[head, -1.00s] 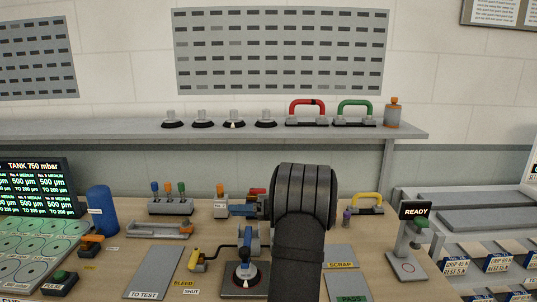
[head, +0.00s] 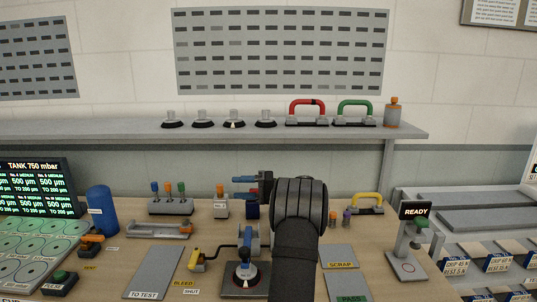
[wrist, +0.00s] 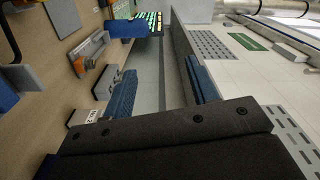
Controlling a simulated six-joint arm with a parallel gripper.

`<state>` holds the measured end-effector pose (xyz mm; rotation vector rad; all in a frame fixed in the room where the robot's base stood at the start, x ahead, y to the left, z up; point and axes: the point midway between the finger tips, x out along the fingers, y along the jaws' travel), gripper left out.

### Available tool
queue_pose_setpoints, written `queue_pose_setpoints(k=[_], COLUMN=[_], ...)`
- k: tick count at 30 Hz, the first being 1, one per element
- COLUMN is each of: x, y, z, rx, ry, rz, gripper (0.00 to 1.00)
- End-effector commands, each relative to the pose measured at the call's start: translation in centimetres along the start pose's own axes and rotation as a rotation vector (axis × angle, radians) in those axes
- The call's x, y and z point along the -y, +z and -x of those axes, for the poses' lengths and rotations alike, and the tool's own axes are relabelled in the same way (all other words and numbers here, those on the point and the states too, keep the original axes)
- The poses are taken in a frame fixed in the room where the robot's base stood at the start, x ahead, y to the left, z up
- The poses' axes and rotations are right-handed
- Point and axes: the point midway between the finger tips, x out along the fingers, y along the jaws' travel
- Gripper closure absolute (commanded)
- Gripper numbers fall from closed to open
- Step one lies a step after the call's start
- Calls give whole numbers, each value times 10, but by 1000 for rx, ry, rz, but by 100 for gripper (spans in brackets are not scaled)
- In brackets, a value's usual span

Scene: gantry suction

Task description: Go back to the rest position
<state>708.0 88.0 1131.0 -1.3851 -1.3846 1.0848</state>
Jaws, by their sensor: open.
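My gripper (head: 236,187) is raised above the back of the bench, left of my dark wrist link in the head view, with its blue fingers pointing left. In the wrist view the two blue ribbed fingers (wrist: 160,90) stand well apart with nothing between them. My gripper is open and empty. My arm hides part of the bench's middle and back.
A shelf (head: 120,130) with suction cups and handled tools runs above my gripper.

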Motion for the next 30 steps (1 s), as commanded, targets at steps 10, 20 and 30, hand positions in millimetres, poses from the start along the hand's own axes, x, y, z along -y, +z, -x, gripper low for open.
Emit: queue_pose_setpoints(k=[10, 20, 30], x=[-12, -21, -23], y=[-32, -51, -53], z=[0, -1, 0], rx=[0, 1, 1], ry=[0, 0, 0], rz=[-198, -327, -346], gripper=[46, 46, 46])
